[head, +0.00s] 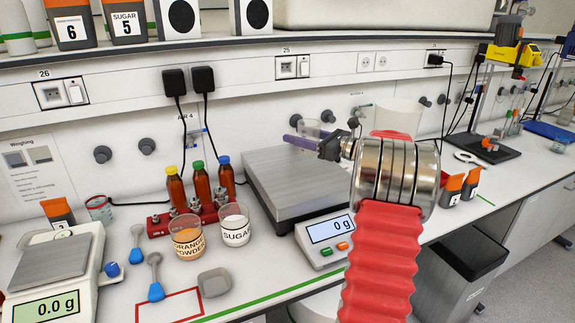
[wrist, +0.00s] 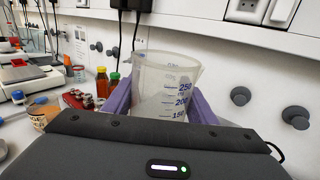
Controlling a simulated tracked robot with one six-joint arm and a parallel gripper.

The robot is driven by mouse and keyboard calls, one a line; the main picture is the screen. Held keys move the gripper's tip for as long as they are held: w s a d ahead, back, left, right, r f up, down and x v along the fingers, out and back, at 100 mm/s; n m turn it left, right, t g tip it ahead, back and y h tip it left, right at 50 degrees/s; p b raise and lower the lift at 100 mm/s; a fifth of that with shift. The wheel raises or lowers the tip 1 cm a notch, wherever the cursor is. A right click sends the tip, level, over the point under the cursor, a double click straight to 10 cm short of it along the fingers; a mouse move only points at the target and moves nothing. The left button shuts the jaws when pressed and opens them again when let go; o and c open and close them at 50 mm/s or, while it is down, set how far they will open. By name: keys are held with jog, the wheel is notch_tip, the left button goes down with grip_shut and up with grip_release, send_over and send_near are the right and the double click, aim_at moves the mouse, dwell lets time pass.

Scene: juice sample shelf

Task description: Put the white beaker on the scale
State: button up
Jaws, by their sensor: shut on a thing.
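The translucent white beaker with blue graduations (wrist: 163,88) is upright between the purple fingers of my gripper (wrist: 160,105) in the wrist view. My gripper is shut on it. In the head view my gripper (head: 308,141) is beyond my arm, with the beaker (head: 311,128) small and partly hidden at the fingers. They appear near the far right corner of the large grey-topped scale (head: 290,180); I cannot tell how high above the bench. The scale's display reads 0 and its plate looks empty. A smaller balance (head: 55,262) at the left reads 0.0 g.
A red rack with brown bottles (head: 187,214), an orange powder beaker (head: 188,238) and a sugar beaker (head: 235,226) stand left of the large scale. A large whitish container (head: 397,116) stands behind my arm. The wall with sockets and knobs is close behind.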

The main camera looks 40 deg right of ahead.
jog(key=shift+w, duration=0.15)
send_over(298, 176)
jog(key=shift+w+f, duration=0.1)
jog(key=shift+f, duration=3)
jog(key=shift+d+f, duration=0.1)
jog(key=shift+f, duration=1.8)
jog(key=o, duration=1.1)
